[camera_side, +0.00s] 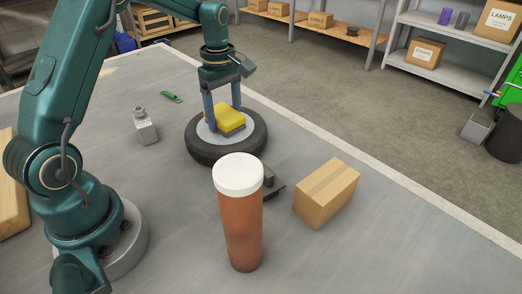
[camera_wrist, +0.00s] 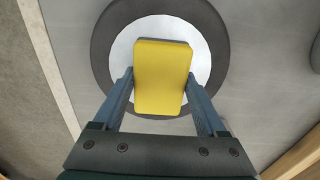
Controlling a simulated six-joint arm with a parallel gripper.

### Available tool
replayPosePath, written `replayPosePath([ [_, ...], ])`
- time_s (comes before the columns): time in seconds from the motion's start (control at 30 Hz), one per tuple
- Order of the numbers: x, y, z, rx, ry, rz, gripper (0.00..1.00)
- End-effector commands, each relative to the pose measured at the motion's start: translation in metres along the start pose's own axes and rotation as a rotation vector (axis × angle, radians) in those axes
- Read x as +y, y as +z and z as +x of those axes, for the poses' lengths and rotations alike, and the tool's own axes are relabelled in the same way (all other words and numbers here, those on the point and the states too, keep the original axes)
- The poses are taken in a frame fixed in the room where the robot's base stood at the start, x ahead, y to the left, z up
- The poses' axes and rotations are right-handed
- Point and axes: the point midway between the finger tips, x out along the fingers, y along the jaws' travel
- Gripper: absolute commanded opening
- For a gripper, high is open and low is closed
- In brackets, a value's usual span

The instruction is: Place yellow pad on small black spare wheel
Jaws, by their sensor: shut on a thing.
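The yellow pad (camera_side: 229,119) is a small block with a dark lower layer, between the two fingers of my gripper (camera_side: 223,118). In the wrist view the pad (camera_wrist: 162,76) lies over the pale hub of the wheel, with my gripper (camera_wrist: 160,88) shut on its sides. The small black spare wheel (camera_side: 211,153) lies flat on the grey table, its black tyre around a light disc. It also shows in the wrist view (camera_wrist: 104,47). The pad is over the hub; I cannot tell whether it touches it.
A brown cylinder with a white cap (camera_side: 240,215) stands in front of the wheel. A cardboard box (camera_side: 327,193) is to its right, with a dark metal piece (camera_side: 273,183) between them.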

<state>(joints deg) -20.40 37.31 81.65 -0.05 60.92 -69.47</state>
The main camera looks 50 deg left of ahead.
Motion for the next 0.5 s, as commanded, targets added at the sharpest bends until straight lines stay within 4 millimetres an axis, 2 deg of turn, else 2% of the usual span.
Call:
replayPosePath([
  [0.13, -0.0003, 0.0000, 0.0028, -0.001, -0.001, 0.000, 0.20],
  [0.17, -0.0003, 0.0000, 0.0032, -0.001, -0.002, 0.000, 0.78],
  [0.2, -0.0002, 0.0000, 0.0029, 0.000, -0.001, 0.000, 0.93],
  [0.23, -0.0002, 0.0000, 0.0028, 0.000, -0.001, 0.000, 1.00],
  [0.5, 0.0002, -0.0001, 0.0009, 0.000, 0.001, 0.000, 1.00],
])
